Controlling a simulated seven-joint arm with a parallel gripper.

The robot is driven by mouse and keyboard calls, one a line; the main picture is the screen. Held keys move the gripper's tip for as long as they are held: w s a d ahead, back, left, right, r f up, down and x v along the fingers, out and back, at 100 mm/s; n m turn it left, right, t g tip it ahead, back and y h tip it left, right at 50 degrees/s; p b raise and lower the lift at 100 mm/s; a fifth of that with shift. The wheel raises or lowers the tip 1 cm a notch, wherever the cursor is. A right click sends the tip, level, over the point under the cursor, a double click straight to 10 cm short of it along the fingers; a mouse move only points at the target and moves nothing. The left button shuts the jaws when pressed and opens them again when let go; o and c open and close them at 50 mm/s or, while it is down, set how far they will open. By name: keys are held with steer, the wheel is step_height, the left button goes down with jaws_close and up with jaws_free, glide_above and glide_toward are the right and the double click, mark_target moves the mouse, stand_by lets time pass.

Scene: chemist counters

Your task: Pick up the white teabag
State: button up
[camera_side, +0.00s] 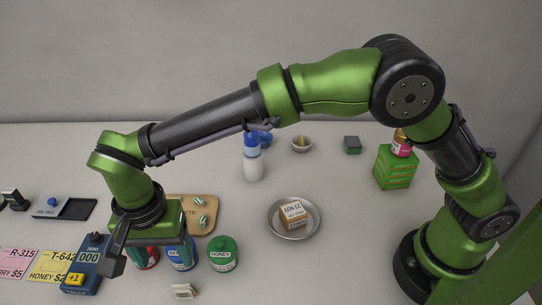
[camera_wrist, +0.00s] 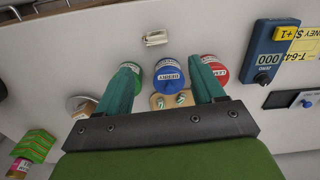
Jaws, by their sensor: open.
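A small white object (camera_side: 185,291), which looks like the white teabag, lies on the counter near the front edge in the side view. It shows as a small pale block in the wrist view (camera_wrist: 156,38), beyond the fingertips. My gripper (camera_side: 165,257) is open and empty, pointing down above the row of tins. In the wrist view the fingers of my gripper (camera_wrist: 164,70) appear on either side of the blue tin, with the white object farther out between their lines. I cannot tell the exact height of the fingertips.
Red (camera_wrist: 210,66), blue (camera_wrist: 169,70) and green (camera_side: 223,253) lidded tins stand close by my fingers. A wooden board (camera_side: 209,229) with small packets lies behind them. A blue counter device (camera_side: 84,265) stands to the left. A metal dish (camera_side: 277,227) holds a labelled cube.

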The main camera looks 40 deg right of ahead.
glide_above(180, 285)
steer(key=f, duration=0.4)
steer(key=shift+w+f, duration=0.1)
steer(key=shift+w, duration=0.15)
steer(key=f, duration=0.5)
steer(key=shift+s+f, duration=0.1)
steer(key=shift+s, duration=0.15)
steer(key=c, duration=1.1)
